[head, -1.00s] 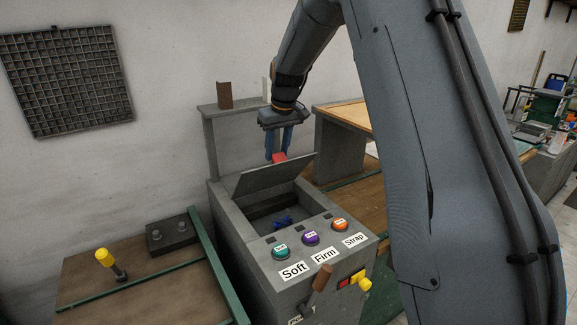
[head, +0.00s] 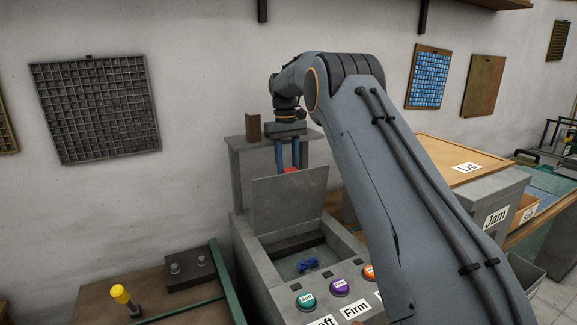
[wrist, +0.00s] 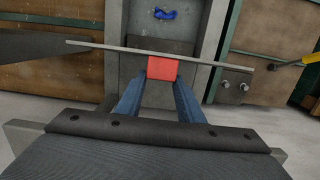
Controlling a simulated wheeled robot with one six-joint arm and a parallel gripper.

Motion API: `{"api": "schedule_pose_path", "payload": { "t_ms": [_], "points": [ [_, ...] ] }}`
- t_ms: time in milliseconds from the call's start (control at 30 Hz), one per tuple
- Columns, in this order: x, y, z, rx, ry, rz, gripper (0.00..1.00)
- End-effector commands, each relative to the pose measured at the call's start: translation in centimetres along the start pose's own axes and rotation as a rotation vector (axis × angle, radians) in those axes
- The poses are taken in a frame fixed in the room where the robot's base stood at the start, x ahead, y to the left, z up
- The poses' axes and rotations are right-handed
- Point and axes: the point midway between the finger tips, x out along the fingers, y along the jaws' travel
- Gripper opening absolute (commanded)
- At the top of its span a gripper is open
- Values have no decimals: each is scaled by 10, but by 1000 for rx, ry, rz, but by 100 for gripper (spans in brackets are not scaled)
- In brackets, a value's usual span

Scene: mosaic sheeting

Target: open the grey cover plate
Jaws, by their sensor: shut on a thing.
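The grey cover plate (head: 290,203) stands raised, close to upright, at the back of the grey machine's opening in the head view. In the wrist view the plate (wrist: 110,47) shows nearly edge-on. A red block (wrist: 162,67), seemingly its handle, is at the plate's edge, between my blue fingers. My gripper (head: 288,168) is shut on this red handle behind the plate's top edge. A small blue object (head: 307,265) lies inside the open compartment. It also shows in the wrist view (wrist: 164,14).
Teal, purple and orange buttons (head: 339,286) line the machine's front top. A grey shelf (head: 246,144) with a brown block (head: 253,128) stands behind the plate. A yellow-knobbed lever (head: 121,294) is on the left bench. My arm hides part of the right side.

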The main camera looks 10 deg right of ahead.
Motion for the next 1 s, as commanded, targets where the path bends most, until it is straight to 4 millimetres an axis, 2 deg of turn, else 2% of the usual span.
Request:
{"api": "schedule_pose_path", "payload": {
  "t_ms": [33,500,533,633,1000],
  "points": [
    [6,-2,1,-2,-16,-3,0],
    [8,-1,2,1,-30,-5,0],
    [8,-1,2,1,-30,-5,37],
    [6,-1,2,1,-27,-4,53],
    [-1,-2,0,-1,-20,-2,53]
  ]
}}
